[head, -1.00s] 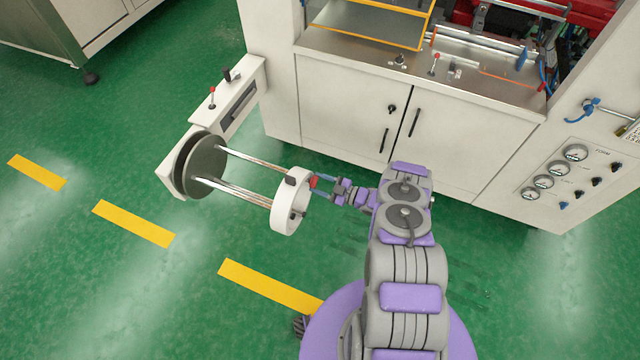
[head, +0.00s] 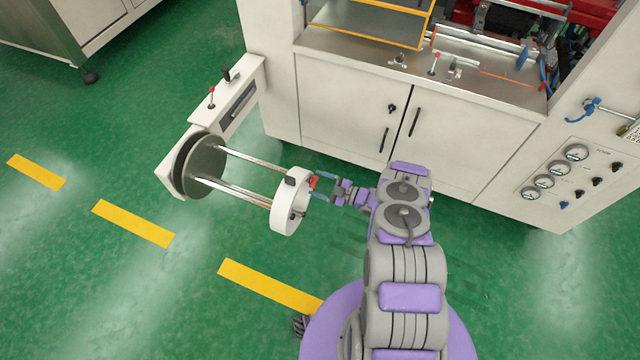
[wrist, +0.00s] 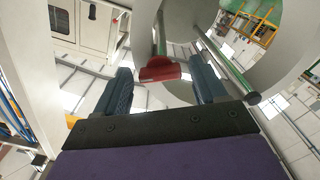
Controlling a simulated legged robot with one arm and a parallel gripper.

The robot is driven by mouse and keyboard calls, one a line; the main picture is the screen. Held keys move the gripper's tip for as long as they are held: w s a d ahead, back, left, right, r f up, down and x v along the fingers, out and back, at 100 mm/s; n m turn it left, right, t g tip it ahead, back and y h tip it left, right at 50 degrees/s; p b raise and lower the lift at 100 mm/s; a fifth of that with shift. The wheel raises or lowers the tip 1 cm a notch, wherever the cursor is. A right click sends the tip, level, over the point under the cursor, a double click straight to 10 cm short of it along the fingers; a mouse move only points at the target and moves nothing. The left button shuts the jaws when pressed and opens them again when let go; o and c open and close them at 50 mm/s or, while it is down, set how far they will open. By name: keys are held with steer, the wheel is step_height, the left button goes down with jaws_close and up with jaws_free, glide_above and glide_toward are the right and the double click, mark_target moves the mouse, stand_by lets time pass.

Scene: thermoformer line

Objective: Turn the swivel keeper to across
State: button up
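The swivel keeper is a small red piece (wrist: 160,69) at the end of a rod on the white ring. In the wrist view it lies roughly level across the picture, between my two blue fingers. In the head view the red keeper (head: 314,183) shows at the right side of the white ring (head: 287,222). My gripper (head: 321,186) comes from the right, its fingertips close to the keeper. It is open, with gaps on both sides of the keeper in the wrist view (wrist: 162,88). I cannot tell how far the fingertips reach past it.
Metal rods (head: 236,193) join the ring to a grey disc (head: 202,165) on a white bracket. The white machine cabinet (head: 345,105) stands behind my arm. Green floor is open at the front left.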

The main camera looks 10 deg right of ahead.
steer(key=shift+o, duration=0.3)
steer(key=shift+r, duration=0.1)
steer(key=shift+s+d, duration=0.1)
steer(key=b+v, duration=0.1)
steer(key=v, duration=1.6)
steer(key=shift+d, duration=0.1)
